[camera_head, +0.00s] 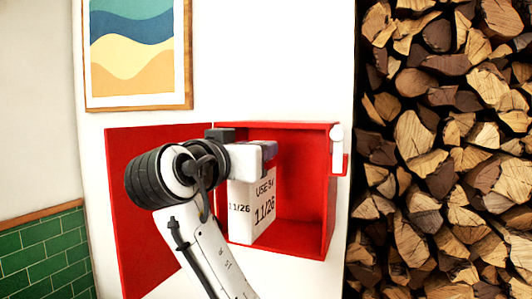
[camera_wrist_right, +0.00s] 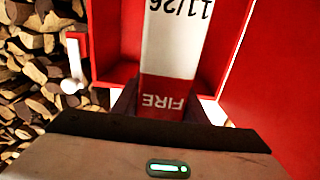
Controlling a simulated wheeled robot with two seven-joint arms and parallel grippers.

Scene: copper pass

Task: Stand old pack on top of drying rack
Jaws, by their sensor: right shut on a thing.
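The old pack (camera_head: 254,208) is a white box with "USE BY 11/26" printed on it. It stands upright in the open red wall cabinet (camera_head: 327,190), towards its left side. In the right wrist view the pack (camera_wrist_right: 177,45) also shows a red band reading "FIRE". My right gripper (camera_head: 256,158) is shut on the upper end of the pack, with a finger on each side in the wrist view (camera_wrist_right: 166,100). Whether the pack's bottom touches the cabinet floor I cannot tell. My left gripper and the drying rack are not in view.
The cabinet's red door (camera_head: 145,235) is swung open to the left. A white handle on a red bracket (camera_head: 337,140) is at the cabinet's right edge. Stacked firewood (camera_head: 440,150) fills the right. A framed picture (camera_head: 135,50) hangs at upper left.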

